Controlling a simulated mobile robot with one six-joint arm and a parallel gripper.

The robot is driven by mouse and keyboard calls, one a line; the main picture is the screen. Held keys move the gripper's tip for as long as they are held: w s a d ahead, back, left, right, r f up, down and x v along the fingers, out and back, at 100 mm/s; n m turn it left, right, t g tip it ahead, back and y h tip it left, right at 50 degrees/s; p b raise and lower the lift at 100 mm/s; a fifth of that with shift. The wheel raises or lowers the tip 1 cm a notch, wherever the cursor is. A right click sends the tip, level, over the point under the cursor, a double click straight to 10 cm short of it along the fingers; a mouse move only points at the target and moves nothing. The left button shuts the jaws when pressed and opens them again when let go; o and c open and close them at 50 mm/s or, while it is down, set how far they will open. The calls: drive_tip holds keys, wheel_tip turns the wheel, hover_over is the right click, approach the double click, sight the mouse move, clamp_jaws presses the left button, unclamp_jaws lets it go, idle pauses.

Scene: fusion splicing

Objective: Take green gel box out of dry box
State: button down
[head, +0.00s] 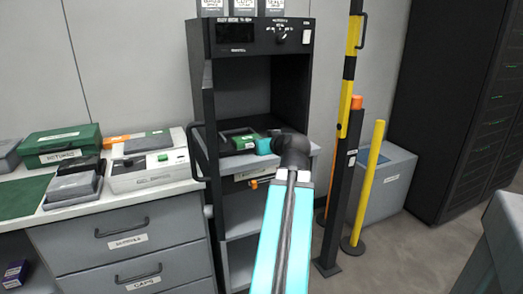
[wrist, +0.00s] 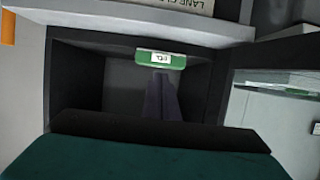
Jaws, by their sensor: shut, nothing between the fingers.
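The dry box (head: 238,85) is a tall dark cabinet with a control panel on top, its front open and its door swung out to the left. The green gel box (head: 243,142) sits low inside it, partly hidden by my wrist. In the wrist view the green gel box (wrist: 142,57) shows a white label. My gripper (wrist: 161,78) is shut and empty, its dark fingers pointing at the box, tips just by its lower edge in the picture. I cannot tell if they touch. In the head view my fingers are hidden.
A white counter (head: 25,172) on the left holds a green case (head: 60,147), a grey device (head: 150,172) and other boxes. A yellow-and-black post (head: 349,70), a yellow bollard (head: 368,185) and a grey bin (head: 390,180) stand right of the cabinet.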

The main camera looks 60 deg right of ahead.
drive_tip(key=shift+s+a+b, duration=0.3)
drive_tip(key=shift+b, duration=0.85)
